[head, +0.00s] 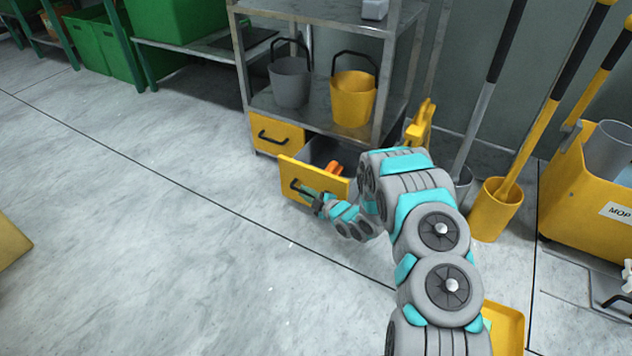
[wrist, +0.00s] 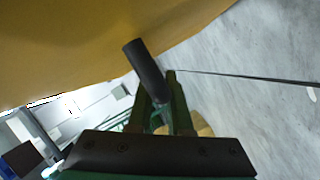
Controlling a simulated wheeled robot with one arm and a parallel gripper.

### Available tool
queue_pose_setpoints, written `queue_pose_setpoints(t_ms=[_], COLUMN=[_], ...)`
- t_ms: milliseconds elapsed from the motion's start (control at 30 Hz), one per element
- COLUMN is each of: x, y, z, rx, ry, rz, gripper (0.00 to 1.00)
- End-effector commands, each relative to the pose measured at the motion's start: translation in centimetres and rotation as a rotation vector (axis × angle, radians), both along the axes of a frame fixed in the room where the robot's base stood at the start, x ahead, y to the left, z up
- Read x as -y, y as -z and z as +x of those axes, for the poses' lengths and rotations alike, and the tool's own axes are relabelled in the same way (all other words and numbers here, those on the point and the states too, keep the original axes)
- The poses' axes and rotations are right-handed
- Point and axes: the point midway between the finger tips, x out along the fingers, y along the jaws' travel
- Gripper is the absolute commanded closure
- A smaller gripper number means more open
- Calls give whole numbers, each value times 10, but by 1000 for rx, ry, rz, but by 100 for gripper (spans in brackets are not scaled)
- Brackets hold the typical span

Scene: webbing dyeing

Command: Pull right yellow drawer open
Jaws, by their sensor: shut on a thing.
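The right yellow drawer (head: 322,181) is at the bottom of the metal shelf unit in the head view. It stands pulled out, and its grey inside shows with an orange thing (head: 334,168) in it. My gripper (head: 314,197) is at the drawer's front, shut on its black handle (head: 297,187). In the wrist view the dark handle (wrist: 146,68) lies between the green fingers (wrist: 160,100), with the yellow drawer front (wrist: 80,45) close by. My arm hides the drawer's right side.
The left yellow drawer (head: 276,133) is closed. A grey bucket (head: 290,82) and a yellow bucket (head: 353,98) stand on the shelf above. Yellow mop holders (head: 495,210) and a mop cart (head: 580,200) stand at right.

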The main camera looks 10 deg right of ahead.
Motion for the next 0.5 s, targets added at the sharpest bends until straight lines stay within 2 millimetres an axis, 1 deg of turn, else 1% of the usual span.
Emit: queue_pose_setpoints(t_ms=[33, 200, 400, 500], x=[-9, -30, -44, -48], y=[4, 4, 3, 2], z=[-12, -40, -60, -65], rx=[-9, -9, -7, -4], ry=[-4, -6, -4, -5], rz=[-3, -3, -3, -1], gripper=[100, 100, 100, 100])
